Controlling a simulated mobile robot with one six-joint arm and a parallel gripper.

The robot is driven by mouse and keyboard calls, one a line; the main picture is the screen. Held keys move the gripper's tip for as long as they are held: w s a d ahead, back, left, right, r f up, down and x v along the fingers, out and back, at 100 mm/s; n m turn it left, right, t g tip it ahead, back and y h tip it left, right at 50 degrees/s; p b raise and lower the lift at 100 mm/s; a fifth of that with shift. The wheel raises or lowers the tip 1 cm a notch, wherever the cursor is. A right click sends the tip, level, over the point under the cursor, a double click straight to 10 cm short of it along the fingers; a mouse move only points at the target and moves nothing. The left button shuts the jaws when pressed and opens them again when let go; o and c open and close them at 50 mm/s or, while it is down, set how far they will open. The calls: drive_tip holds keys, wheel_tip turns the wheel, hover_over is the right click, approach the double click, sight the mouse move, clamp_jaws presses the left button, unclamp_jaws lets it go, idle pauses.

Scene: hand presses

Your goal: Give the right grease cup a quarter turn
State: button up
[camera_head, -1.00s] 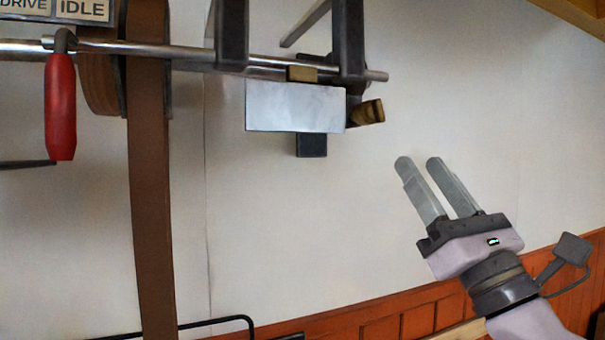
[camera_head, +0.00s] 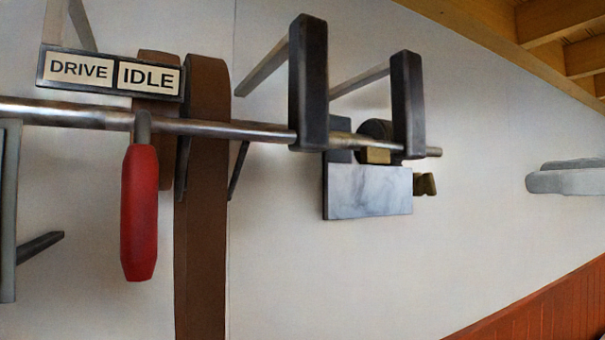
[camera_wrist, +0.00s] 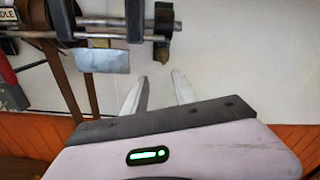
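A small brass, wing-shaped piece (camera_head: 425,184), which looks like the right grease cup, sticks out at the right of a pale metal plate (camera_head: 368,192) under the shaft's end. In the wrist view the brass piece (camera_wrist: 162,52) is small, above the gap between my fingertips. My gripper (camera_wrist: 160,77) is open and empty there, its two grey fingers apart. In the head view only the fingers of my gripper (camera_head: 532,180) show, almost edge-on at the right, clear of the brass piece. A brass block (camera_head: 375,156) sits on the shaft above the plate.
Two dark hanger brackets (camera_head: 309,85) (camera_head: 407,105) carry the steel shaft (camera_head: 240,130). A brown belt (camera_head: 202,220), a red handle (camera_head: 140,212) and a DRIVE/IDLE sign (camera_head: 112,75) are at the left. The wall (camera_head: 480,110) between plate and fingers is bare.

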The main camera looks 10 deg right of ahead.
approach(433, 182)
drive_tip(key=p+x, duration=0.1)
drive_tip(key=x, duration=0.1)
drive_tip(key=p+x, duration=0.1)
drive_tip(key=x, duration=0.2)
drive_tip(key=shift+s+a+r, duration=0.15)
drive_tip(key=shift+a, duration=0.05)
drive_tip(key=w+p, duration=0.1)
drive_tip(key=w, duration=0.2)
drive_tip(key=shift+w+a, duration=0.15)
drive_tip(key=shift+w, duration=0.05)
drive_tip(key=shift+w+a, duration=0.2)
drive_tip(key=shift+a, duration=0.05)
drive_tip(key=shift+s, duration=0.1)
clamp_jaws()
